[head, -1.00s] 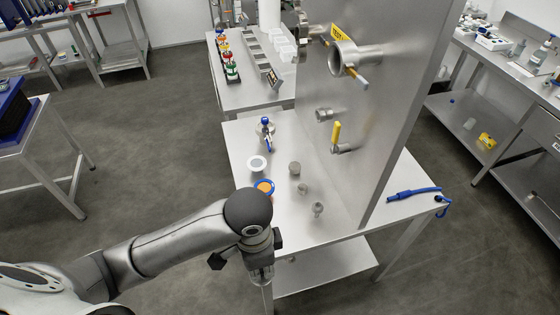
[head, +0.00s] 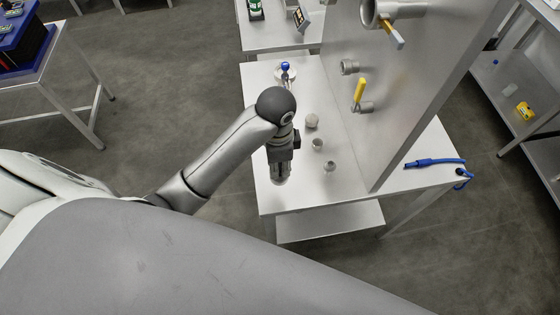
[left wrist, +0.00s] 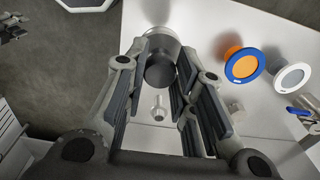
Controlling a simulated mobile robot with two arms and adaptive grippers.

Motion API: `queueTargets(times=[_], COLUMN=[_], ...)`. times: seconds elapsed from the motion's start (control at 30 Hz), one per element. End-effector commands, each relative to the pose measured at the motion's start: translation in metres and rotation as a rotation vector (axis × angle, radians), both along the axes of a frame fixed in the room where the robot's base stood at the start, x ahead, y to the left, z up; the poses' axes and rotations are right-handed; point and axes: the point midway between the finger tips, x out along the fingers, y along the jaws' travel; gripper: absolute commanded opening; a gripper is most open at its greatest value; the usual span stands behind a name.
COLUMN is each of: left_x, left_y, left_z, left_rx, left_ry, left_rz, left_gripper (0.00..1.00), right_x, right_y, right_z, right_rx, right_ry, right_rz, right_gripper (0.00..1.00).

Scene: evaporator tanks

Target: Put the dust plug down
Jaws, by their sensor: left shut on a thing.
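My left gripper (head: 281,165) is over the left front part of the white table (head: 290,200) in the head view. In the left wrist view its fingers (left wrist: 163,68) are closed on a grey cylindrical plug (left wrist: 160,70), which I take to be the dust plug. A metal tip shows below the fingers in the head view (head: 279,180). Its height above the tabletop is hard to judge. In the left wrist view, a small metal fitting (left wrist: 158,108) stands on the table beyond the fingers. My right gripper is not in view.
Metal fittings (head: 312,121) (head: 317,144) (head: 329,166) stand right of the gripper. An upright steel panel (head: 410,90) with a yellow-handled valve (head: 359,92) bounds the right. A blue tool (head: 430,163) lies beyond it.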

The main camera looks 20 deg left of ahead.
Motion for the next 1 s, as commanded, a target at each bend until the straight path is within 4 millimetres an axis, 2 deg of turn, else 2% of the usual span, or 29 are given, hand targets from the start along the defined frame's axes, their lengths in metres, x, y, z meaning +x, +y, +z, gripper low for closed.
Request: queueTargets(times=[0.3,0.37,0.5,0.57,0.77,1.0], left_x=[0.013,0.012,0.03,0.033,0.04,0.043], left_y=[0.001,0.002,0.012,0.014,0.017,0.018], left_z=[-0.015,-0.02,-0.047,-0.045,-0.054,-0.078], left_rx=[-0.009,-0.007,0.001,0.001,0.001,-0.001], left_ry=[-0.007,0.004,0.003,0.004,0.002,0.004], left_rz=[0.003,0.001,-0.002,-0.002,-0.002,-0.002], left_gripper=[0.0,0.0,0.0,0.0,0.0,0.0], right_x=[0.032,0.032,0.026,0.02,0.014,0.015], right_y=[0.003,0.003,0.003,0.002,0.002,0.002], right_z=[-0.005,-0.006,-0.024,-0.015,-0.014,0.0], right_rx=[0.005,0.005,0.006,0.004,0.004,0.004], right_ry=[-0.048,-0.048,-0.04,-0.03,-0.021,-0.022], right_rz=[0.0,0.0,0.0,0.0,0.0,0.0], right_gripper=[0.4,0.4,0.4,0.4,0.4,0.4])
